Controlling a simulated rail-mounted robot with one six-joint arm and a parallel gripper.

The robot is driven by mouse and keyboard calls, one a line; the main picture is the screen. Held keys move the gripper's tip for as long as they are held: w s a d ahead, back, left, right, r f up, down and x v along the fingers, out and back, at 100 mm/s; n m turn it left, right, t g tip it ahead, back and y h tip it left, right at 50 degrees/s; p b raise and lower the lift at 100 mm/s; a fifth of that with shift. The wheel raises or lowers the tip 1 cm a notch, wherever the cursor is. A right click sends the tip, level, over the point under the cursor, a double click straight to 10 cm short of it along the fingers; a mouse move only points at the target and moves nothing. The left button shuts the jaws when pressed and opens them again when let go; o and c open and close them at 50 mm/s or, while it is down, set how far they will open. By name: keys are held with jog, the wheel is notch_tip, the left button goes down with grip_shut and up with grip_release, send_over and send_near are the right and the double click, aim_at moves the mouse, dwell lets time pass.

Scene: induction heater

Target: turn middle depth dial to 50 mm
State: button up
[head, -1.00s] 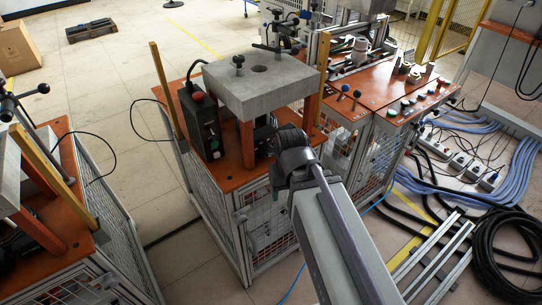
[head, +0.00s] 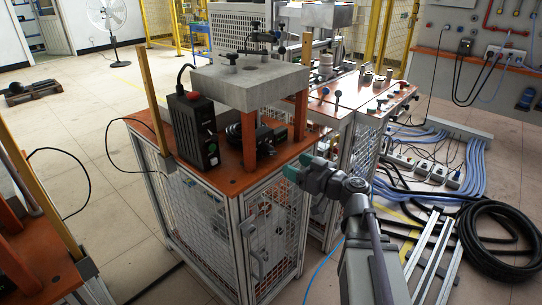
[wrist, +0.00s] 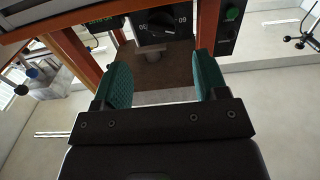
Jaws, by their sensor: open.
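A black dial (wrist: 156,24) with pale number markings shows at the top middle of the wrist view, on a dark panel. One marking reads like "09", perhaps upside down; the setting cannot be read for certain. Only one dial shows, so I cannot tell whether it is the middle one. My gripper (wrist: 158,84) is open, with two green-padded fingers apart and nothing between them. The dial lies beyond the gap between the fingers, not touched. In the head view my gripper (head: 294,173) is at the front right corner of the orange-topped cart; no dial can be made out there.
The orange cart top (head: 225,172) carries a thick grey block (head: 250,82) on orange posts and a black box (head: 194,128) with a green button. Another orange cart (head: 30,262) stands at left. Cables and a black hose coil (head: 497,240) lie on the floor at right.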

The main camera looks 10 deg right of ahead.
aim_at(271, 151)
jog(key=x, duration=1)
jog(key=shift+w+a+f, duration=0.1)
jog(key=shift+w+a, duration=0.05)
jog(key=shift+c, duration=0.4)
jog(key=c, duration=0.8)
jog(key=m, duration=0.3)
jog(key=o, duration=0.9)
jog(key=v, duration=1.1)
